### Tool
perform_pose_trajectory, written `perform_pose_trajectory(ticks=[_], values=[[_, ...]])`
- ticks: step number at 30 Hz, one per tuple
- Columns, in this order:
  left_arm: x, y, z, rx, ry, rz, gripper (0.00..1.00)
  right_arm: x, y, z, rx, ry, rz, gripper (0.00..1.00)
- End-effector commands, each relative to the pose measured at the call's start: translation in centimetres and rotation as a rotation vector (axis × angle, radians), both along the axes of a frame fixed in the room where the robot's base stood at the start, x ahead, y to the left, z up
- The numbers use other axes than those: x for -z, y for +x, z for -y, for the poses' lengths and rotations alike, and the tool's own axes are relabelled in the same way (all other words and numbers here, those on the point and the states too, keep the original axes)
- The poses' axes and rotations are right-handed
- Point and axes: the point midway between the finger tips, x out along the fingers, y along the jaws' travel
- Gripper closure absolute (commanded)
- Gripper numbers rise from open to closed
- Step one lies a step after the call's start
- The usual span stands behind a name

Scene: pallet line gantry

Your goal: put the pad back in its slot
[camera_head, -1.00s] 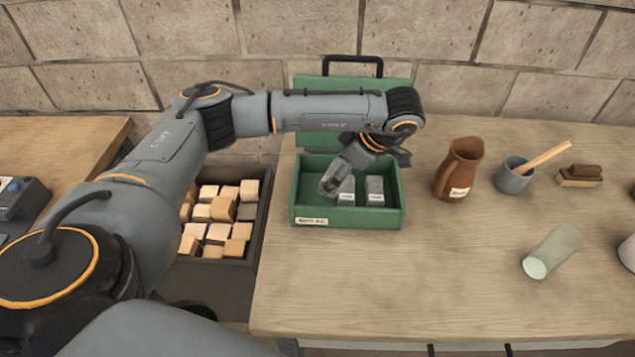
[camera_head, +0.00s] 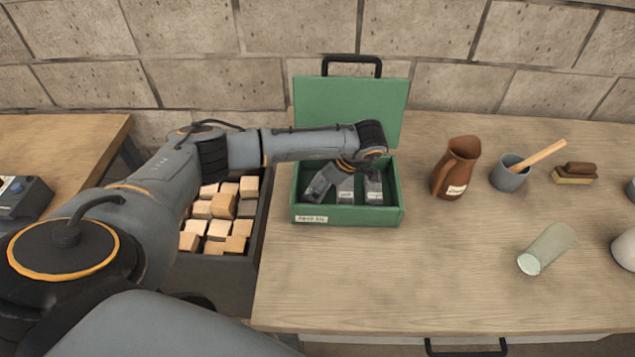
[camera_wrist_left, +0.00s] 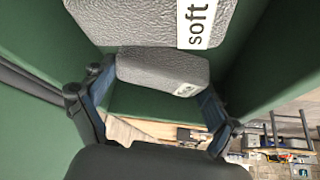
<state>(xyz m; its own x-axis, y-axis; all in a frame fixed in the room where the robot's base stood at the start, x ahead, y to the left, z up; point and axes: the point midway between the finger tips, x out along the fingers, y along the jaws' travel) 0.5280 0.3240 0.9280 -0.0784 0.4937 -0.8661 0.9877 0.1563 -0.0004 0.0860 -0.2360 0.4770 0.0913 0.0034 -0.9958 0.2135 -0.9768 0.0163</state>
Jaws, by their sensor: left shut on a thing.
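The green box (camera_head: 348,215) stands open on the table, its lid raised at the back. Two grey pads with white labels sit in it, a middle one (camera_head: 345,190) and a right one (camera_head: 373,190). My left gripper (camera_head: 318,185) reaches down into the box's left part, beside the middle pad. In the left wrist view, my left gripper (camera_wrist_left: 155,105) is shut on a grey textured pad (camera_wrist_left: 160,68) with a small label. Another grey pad (camera_wrist_left: 130,18) labelled "soft" lies close beside it. Whether the held pad touches the box floor cannot be told. My right gripper is out of view.
A dark crate of wooden blocks (camera_head: 222,215) stands left of the table. Right of the box are a brown jug (camera_head: 456,168), a grey cup with a wooden handle (camera_head: 510,175), a brush (camera_head: 575,172) and a lying glass (camera_head: 547,248). The table front is clear.

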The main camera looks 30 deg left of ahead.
Motion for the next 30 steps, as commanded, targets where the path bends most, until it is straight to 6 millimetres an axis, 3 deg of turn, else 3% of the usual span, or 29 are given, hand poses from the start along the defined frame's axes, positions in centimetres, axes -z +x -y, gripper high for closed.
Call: perform_pose_trajectory(ticks=[1, 2, 3, 4, 18, 28, 30], values=[[0.1, 0.0, 0.0, 0.0, 0.0, 0.0, 0.41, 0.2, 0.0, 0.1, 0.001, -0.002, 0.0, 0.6], [0.2, 0.0, 0.0, 0.0, 0.0, 0.0, 0.1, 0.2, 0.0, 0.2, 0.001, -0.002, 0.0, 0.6], [0.1, 0.0, 0.0, 0.0, 0.0, 0.0, 0.01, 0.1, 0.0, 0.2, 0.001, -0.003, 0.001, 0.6], [0.1, 0.0, 0.0, 0.0, 0.0, 0.0, 0.0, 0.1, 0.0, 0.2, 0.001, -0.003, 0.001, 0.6], [-0.6, 0.2, 0.4, 0.001, -0.002, 0.003, 0.0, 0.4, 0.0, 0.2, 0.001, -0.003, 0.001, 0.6], [-6.3, 0.8, 3.8, 0.003, -0.001, 0.008, 0.0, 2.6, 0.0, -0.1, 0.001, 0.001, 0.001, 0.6], [-7.9, 0.9, 4.3, 0.003, 0.001, 0.006, 0.0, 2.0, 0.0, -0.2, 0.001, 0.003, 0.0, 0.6]])
